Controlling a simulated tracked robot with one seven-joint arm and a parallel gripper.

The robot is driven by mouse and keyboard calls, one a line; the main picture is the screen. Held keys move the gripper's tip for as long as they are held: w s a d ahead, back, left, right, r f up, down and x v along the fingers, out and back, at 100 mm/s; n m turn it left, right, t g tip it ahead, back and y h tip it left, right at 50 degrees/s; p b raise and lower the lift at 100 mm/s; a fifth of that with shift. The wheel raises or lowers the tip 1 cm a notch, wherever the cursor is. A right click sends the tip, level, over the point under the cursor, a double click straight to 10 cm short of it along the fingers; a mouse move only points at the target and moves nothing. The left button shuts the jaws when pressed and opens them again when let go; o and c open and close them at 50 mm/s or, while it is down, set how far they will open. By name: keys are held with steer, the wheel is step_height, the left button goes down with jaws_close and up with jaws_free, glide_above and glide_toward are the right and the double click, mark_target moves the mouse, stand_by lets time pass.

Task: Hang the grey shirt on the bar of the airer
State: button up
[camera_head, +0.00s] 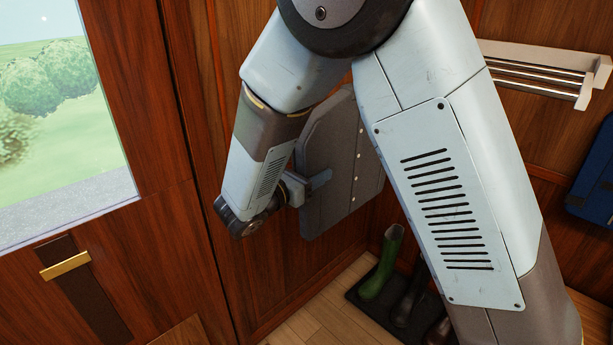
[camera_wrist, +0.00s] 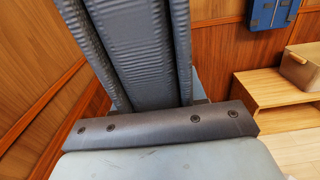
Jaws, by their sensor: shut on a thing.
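The grey shirt (camera_head: 335,170) hangs upright from my gripper (camera_head: 316,183), with a row of light buttons down its right side. My gripper is shut on it at its left edge. In the wrist view the shirt (camera_wrist: 130,50) fills the upper middle as dark folds and hides the fingertips. The airer (camera_head: 540,72) is on the wood wall at the upper right, with pale end pieces and several thin metal bars. The shirt is well to the left of the airer and apart from it. My arm crosses between them in the head view and covers part of the shirt.
A green boot (camera_head: 382,262) and darker boots (camera_head: 411,290) stand on a black mat below. A blue case (camera_wrist: 272,12) is on the wall; a wooden bench (camera_wrist: 262,92) with a tan box (camera_wrist: 303,66) stands beneath. A window (camera_head: 60,110) is at left.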

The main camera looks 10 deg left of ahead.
steer(key=shift+w+d+f, duration=0.5)
steer(key=shift+w+f, duration=0.15)
steer(key=shift+f, duration=0.2)
steer(key=shift+w+d+f, duration=0.5)
steer(key=shift+w+f, duration=0.15)
steer(key=shift+f, duration=0.15)
steer(key=o, duration=1.2)
steer(key=shift+o, duration=0.2)
